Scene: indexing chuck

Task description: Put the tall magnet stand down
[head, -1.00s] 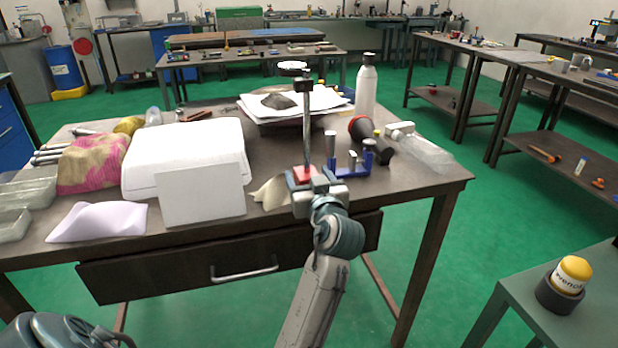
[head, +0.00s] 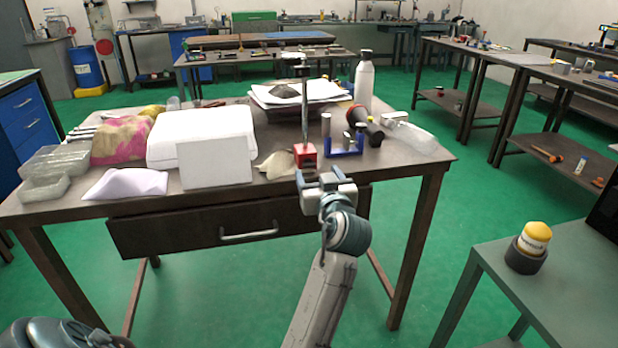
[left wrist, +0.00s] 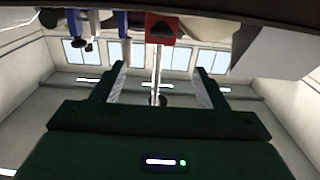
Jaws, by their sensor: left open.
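The tall magnet stand has a red base (head: 305,155) and a thin upright metal rod (head: 305,108). It stands upright on the worktable (head: 395,172) close to the front edge in the head view. My left gripper (head: 322,179) is open and empty, just in front of the table edge and apart from the stand. In the left wrist view the red base (left wrist: 161,29) appears at the top, beyond and between the open fingers (left wrist: 160,82). My right gripper is not in view.
A blue fixture (head: 345,147) with metal posts is just right of the stand. A pale crumpled cloth (head: 277,165) and a white card (head: 215,163) are to its left. A drawer handle (head: 249,235) juts out below.

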